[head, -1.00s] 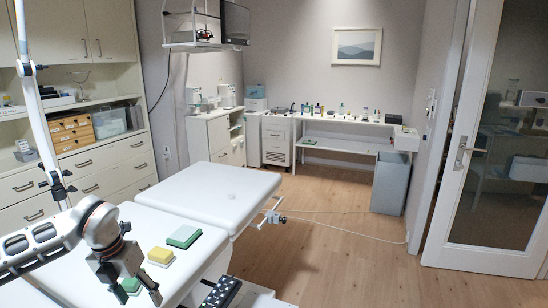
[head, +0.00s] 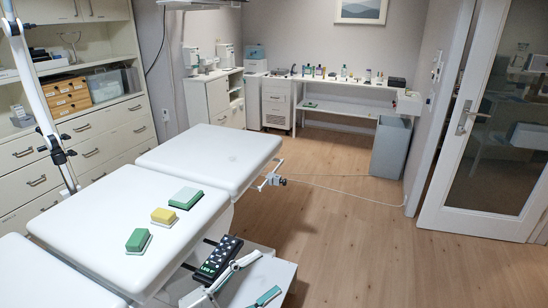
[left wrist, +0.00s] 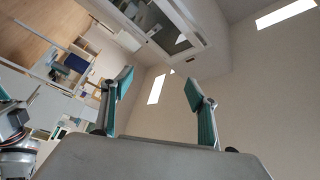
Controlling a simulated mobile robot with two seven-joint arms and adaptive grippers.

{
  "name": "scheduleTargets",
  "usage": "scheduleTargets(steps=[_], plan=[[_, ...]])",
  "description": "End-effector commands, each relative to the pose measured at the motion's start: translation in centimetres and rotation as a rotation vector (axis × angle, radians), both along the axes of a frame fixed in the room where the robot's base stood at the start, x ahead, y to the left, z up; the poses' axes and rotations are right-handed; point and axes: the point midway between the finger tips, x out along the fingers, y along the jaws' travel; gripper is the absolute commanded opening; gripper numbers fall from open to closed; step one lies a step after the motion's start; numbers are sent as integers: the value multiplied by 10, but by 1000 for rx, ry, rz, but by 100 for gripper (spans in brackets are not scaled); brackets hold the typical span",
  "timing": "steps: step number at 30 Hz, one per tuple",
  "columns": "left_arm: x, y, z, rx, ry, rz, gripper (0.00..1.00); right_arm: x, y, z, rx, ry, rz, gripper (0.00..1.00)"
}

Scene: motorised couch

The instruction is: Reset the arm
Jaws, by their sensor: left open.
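My left gripper (head: 271,272) is at the bottom of the head view, in front of the white side stand, its fingers apart and nothing between them. In the left wrist view its two teal-padded fingers (left wrist: 158,88) stand wide apart against the wall. A black hand control (head: 218,256) with pale buttons and a green display lies beside the couch, close to the left gripper. The white padded couch (head: 100,205) runs across the left of the head view. My right gripper is not in view.
A grey bin (head: 391,148) stands by the back bench. Wooden floor (head: 350,245) is open to the right, with a cable across it.

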Motion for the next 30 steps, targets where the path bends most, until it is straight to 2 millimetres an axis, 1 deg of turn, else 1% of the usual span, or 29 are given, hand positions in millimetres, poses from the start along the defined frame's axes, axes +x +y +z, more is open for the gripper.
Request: scheduleTargets(steps=[1, 2, 4, 5, 6, 7, 8, 9, 11, 12, 15, 18, 21, 24, 30], plan=[[2, 14, -15, -61, 98, 87, 59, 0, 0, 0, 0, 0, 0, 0], [5, 24, -25, -91, 153, 141, 59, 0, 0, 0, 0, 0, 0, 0], [6, 49, -53, -154, 291, 263, 59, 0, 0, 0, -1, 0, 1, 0], [4, 60, -67, -177, 354, 314, 59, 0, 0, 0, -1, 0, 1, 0], [0, 75, -88, -205, 439, 382, 59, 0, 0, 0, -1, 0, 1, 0], [-5, 87, -105, -223, 504, 433, 59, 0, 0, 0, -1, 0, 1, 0], [-12, 97, -121, -240, 568, 479, 59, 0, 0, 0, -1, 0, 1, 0], [-23, 111, -144, -257, 652, 536, 59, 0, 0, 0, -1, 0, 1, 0], [-41, 128, -175, -277, 768, 613, 59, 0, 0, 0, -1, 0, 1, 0], [-55, 137, -193, -288, 838, 655, 59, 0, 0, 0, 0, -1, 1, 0], [-88, 155, -230, -305, 986, 739, 59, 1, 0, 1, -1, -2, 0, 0], [-114, 165, -254, -313, 1087, 792, 59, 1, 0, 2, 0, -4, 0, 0], [-129, 171, -266, -317, 1143, 818, 59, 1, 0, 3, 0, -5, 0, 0], [-134, 172, -270, -319, 1162, 827, 59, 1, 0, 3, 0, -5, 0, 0], [-134, 172, -270, -317, 1162, 826, 59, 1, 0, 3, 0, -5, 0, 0]])
